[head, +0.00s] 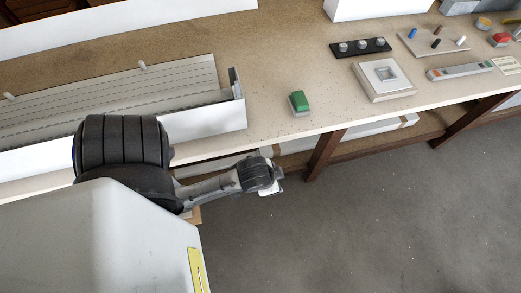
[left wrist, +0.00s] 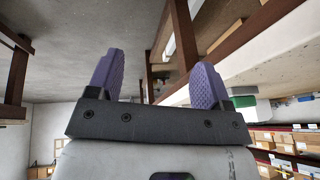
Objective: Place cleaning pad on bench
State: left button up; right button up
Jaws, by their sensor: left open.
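A small green block with a pale grey underside, which looks like the cleaning pad (head: 299,101), rests on the bench (head: 275,125) near its front edge in the head view. My left gripper (head: 273,180) is in front of the bench edge, below and left of the pad, and apart from it. In the left wrist view my left gripper (left wrist: 157,80) has its two purple fingers spread with nothing between them. A green patch (left wrist: 243,101) shows beyond the right-hand finger, partly hidden; I cannot tell if it is the pad. My right gripper is not in view.
A long white shutter profile tray (head: 215,118) lies left of the pad. A black strip with knobs (head: 360,47), a square switch plate (head: 384,78) and a long grey bar (head: 460,70) lie to the right. The bench around the pad is clear. Brown legs (head: 325,152) support the bench.

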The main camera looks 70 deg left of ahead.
pick_arm(q)
jog(key=s+d+m+h, duration=0.1)
jog(key=s+d+h, duration=0.1)
jog(key=s+d, duration=0.3)
jog(key=shift+s+d+f+m+g, duration=0.2)
jog(key=shift+f+m+g, duration=0.1)
jog(key=shift+f+g, duration=0.15)
jog(key=shift+c, duration=0.4)
